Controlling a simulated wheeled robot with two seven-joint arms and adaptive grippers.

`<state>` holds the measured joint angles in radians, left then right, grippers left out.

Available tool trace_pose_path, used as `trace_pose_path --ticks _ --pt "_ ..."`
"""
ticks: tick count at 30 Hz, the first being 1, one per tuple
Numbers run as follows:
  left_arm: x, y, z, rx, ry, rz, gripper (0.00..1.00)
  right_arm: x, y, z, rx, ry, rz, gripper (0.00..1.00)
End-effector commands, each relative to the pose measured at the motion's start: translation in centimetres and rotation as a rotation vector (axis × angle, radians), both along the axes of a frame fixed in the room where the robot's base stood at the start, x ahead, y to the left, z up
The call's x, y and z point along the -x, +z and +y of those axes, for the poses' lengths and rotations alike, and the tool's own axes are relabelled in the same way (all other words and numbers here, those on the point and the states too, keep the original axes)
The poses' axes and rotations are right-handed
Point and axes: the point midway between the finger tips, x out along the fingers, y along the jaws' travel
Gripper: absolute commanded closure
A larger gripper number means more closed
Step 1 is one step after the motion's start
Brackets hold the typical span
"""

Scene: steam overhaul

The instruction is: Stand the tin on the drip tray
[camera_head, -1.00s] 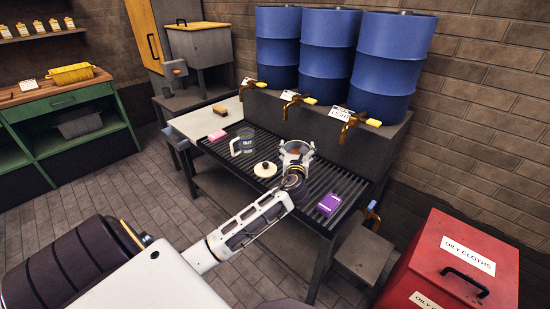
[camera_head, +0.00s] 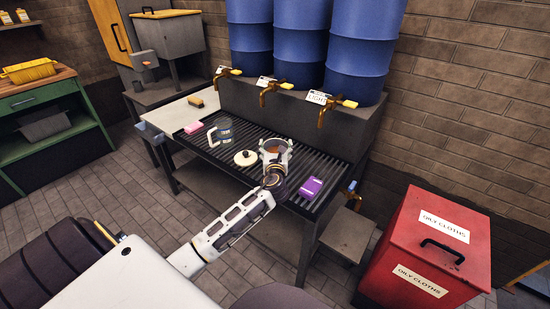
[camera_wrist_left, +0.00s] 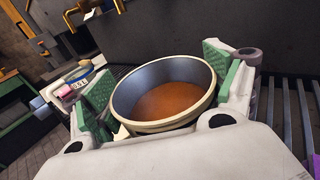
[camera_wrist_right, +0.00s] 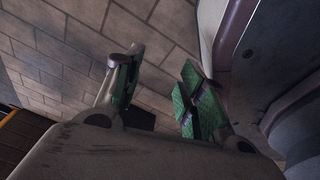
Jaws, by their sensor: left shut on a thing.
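The tin (camera_head: 275,149) is a round open can with a pale rim and orange-brown contents. My left gripper (camera_head: 274,154) is shut around its sides; in the left wrist view the green pads press the tin (camera_wrist_left: 165,97) from both sides. The tin is upright or nearly so, over the black slatted drip tray (camera_head: 318,168). I cannot tell whether its base touches the slats. My right gripper (camera_wrist_right: 157,92) is open and empty in the right wrist view, above the brick-paved floor, and is outside the head view.
A red bin (camera_head: 425,250) stands right.

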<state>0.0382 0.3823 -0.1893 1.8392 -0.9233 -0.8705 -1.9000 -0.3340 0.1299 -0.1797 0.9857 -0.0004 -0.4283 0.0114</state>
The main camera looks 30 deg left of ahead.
Motion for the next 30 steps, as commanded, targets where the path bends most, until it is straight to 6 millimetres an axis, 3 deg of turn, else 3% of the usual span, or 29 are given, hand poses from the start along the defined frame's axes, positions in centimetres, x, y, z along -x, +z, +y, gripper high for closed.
trace_pose_path --ticks 5,14,20,24,30 --pt "0.0 -0.4 0.0 -0.002 0.000 -0.003 0.84 -0.9 0.4 0.4 -0.005 -0.001 -0.010 0.60" --pt "0.0 -0.5 0.0 -0.002 0.000 -0.003 0.84 -0.1 0.1 0.4 -0.004 -0.002 0.003 0.60" --pt "0.0 -2.2 0.0 -0.001 0.001 -0.001 0.84 -0.1 -0.2 0.5 -0.005 -0.004 0.006 0.60" --pt "0.0 -3.6 0.0 -0.001 0.000 -0.001 0.84 -1.2 0.2 1.1 -0.013 -0.005 -0.011 0.60" --pt "0.0 -4.1 0.0 -0.002 0.000 -0.003 0.84 -2.1 0.8 2.0 -0.023 -0.008 -0.020 0.60"
